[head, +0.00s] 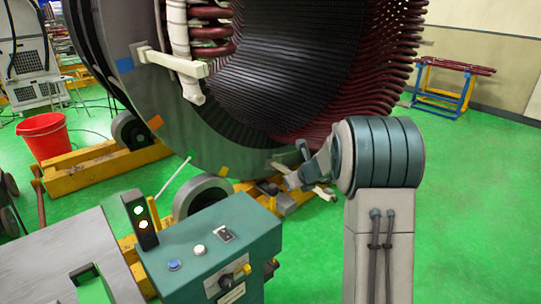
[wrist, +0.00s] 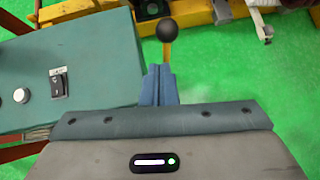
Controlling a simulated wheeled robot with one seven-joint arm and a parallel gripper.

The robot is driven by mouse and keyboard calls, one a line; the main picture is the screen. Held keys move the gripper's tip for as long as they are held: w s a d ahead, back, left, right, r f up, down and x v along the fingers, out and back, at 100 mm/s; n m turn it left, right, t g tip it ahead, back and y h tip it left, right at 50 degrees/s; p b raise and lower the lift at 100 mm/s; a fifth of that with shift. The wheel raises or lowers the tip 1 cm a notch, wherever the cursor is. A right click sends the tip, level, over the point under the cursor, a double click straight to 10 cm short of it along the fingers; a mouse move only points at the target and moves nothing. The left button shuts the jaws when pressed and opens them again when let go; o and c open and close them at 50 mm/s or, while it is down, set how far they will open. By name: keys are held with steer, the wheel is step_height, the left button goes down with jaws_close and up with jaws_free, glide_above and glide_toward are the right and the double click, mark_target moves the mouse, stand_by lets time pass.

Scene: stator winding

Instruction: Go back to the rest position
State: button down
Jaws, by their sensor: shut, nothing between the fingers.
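My gripper (wrist: 158,84) shows in the middle of the wrist view with its two blue-grey fingers together and nothing between them. In the head view my arm rises at the right, and its wrist end points left in front of the stator; the fingers are too small there to tell apart. The large round stator (head: 215,125) with dark red winding bars fills the top middle. In the wrist view a black ball knob (wrist: 167,28) on a tan stem appears just beyond the fingertips; I cannot tell whether they touch.
A teal control box (head: 190,245) with buttons stands left of my arm; it also shows in the wrist view (wrist: 100,60). Yellow beams and rollers lie under the stator. A red bucket (head: 44,138) is at the left. A blue stand (head: 443,85) is at the back right. Green floor at right is clear.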

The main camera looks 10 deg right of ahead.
steer(key=s+a+r+n+g, duration=0.2)
steer(key=s+a+r+n, duration=0.2)
steer(key=s+n, duration=0.45)
steer(key=s+a+r+n+g, duration=0.1)
steer(key=s+a+r+n, duration=0.3)
steer(key=s+n, duration=0.5)
steer(key=s+d+n+g+h, duration=0.1)
steer(key=s+n, duration=0.6)
steer(key=s, duration=0.4)
steer(key=s+d+f+n+g+h, duration=0.1)
steer(key=s+d+n+h, duration=0.1)
steer(key=s+n, duration=0.4)
steer(key=s, duration=0.5)
steer(key=shift+f+n+g, duration=0.25)
steer(key=shift+n+g, duration=0.05)
steer(key=shift+n, duration=0.05)
